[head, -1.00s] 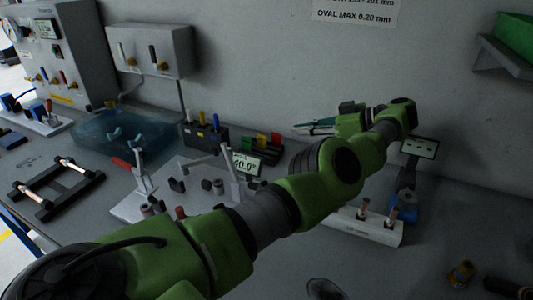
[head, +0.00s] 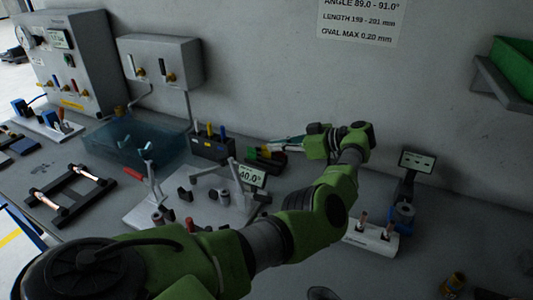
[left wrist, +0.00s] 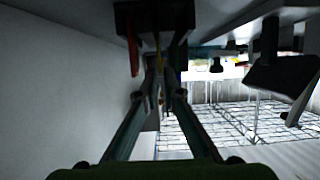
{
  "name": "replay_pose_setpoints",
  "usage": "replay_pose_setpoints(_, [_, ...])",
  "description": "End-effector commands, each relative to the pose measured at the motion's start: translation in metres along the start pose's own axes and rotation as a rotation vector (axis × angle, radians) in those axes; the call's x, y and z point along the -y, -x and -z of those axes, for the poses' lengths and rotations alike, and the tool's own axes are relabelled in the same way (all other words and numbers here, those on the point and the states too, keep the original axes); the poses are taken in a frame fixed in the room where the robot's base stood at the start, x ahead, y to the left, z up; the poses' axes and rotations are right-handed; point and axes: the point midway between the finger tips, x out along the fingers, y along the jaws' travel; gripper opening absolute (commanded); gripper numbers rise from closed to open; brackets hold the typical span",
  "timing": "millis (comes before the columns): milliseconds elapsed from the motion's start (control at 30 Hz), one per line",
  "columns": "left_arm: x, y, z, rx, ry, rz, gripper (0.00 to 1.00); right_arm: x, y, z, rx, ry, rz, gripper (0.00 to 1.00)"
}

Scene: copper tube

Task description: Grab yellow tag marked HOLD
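My left gripper (head: 280,144) reaches across the bench to the small dark tag rack (head: 258,166) near the back wall. It covers most of the tags in the head view. In the left wrist view, the fingers (left wrist: 160,75) stand apart with a narrow gap. The yellow tag (left wrist: 162,62) shows as a thin edge-on strip between the fingertips; contact cannot be told. A red tag (left wrist: 133,54) hangs from the rack left of the fingers in that view. The word HOLD cannot be read. My right gripper is not in view.
A black holder with colored handles (head: 211,145) stands just left of the tag rack. A fixture with an angle display (head: 252,176) lies in front. A white block with copper tubes (head: 371,235) stands at right. The wall is close behind.

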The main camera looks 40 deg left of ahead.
Motion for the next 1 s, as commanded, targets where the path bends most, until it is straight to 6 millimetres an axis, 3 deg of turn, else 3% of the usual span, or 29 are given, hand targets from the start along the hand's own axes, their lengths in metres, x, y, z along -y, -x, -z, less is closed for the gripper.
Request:
replay_pose_setpoints(200, [0.001, -0.035, 0.002, -0.002, -0.001, 0.003, 0.08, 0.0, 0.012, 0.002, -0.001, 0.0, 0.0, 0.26])
replay_pose_setpoints(300, [0.001, -0.043, 0.001, -0.001, 0.0, 0.001, 0.08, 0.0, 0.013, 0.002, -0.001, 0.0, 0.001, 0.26])
replay_pose_setpoints(467, [0.0, -0.043, 0.0, 0.0, 0.001, 0.0, 0.08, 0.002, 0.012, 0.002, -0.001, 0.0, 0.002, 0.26])
replay_pose_setpoints(533, [0.0, -0.043, 0.0, 0.0, 0.001, 0.0, 0.0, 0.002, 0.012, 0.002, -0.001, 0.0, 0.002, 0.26])
replay_pose_setpoints(1000, [0.0, -0.042, 0.003, 0.0, 0.0, 0.0, 0.0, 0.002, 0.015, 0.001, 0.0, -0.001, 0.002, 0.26])
